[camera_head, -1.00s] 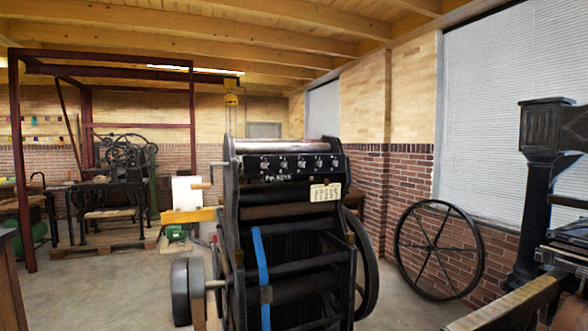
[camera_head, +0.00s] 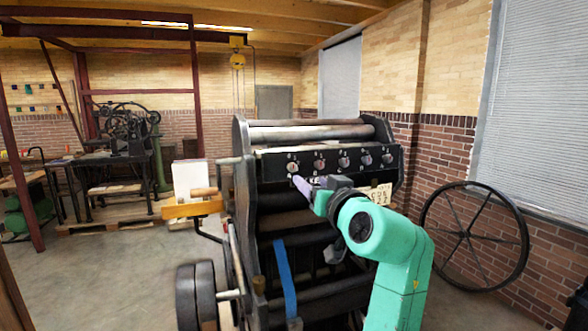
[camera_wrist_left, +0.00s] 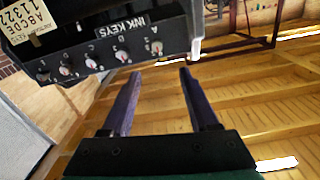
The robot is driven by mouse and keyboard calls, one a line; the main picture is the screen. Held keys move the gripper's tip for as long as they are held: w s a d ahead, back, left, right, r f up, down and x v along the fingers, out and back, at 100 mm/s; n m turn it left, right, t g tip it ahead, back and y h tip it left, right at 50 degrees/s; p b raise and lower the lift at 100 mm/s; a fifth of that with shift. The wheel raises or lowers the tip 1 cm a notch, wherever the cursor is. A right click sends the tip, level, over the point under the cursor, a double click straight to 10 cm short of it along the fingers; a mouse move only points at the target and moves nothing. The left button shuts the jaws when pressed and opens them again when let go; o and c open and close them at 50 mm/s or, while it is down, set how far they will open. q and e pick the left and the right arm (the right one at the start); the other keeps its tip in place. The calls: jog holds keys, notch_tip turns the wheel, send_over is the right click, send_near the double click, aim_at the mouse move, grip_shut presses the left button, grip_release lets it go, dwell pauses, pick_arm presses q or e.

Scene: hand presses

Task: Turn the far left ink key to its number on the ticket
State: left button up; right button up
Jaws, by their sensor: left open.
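The black ink-key panel (camera_head: 330,162) runs across the press, with several round knobs in a row. The far left ink key (camera_head: 292,167) is at its left end; in the left wrist view it is the rightmost knob (camera_wrist_left: 156,47), by the letter A. The cream ticket (camera_head: 381,194) hangs below the panel's right part, partly behind my arm; it also shows in the left wrist view (camera_wrist_left: 27,20), its small print unclear. My left gripper (camera_head: 299,184) is open and empty, just below that key. In the wrist view its fingertips (camera_wrist_left: 160,72) are apart, short of the knob.
The press's rollers (camera_head: 310,133) lie above the panel. A spoked wheel (camera_head: 472,237) leans on the brick wall at right.

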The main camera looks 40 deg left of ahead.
aim_at(293, 168)
pick_arm(q)
jog(key=p+x, duration=0.5)
jog(key=x, duration=0.8)
jog(key=shift+w+f+p, duration=0.1)
jog(key=shift+w+p, duration=0.1)
jog(key=shift+p, duration=0.2)
jog(key=shift+w+a, duration=0.15)
jog(key=shift+a, duration=0.1)
jog(key=shift+w+a+f, duration=0.15)
jog(key=shift+f, duration=0.1)
pick_arm(e)
notch_tip(293, 168, up, 6)
jog(key=shift+w+a+r, duration=0.15)
jog(key=shift+a+r, duration=0.05)
jog(key=shift+a, duration=0.2)
pick_arm(q)
jog(key=c, duration=0.8)
grip_shut()
pick_arm(e)
jog(key=shift+d, duration=0.3)
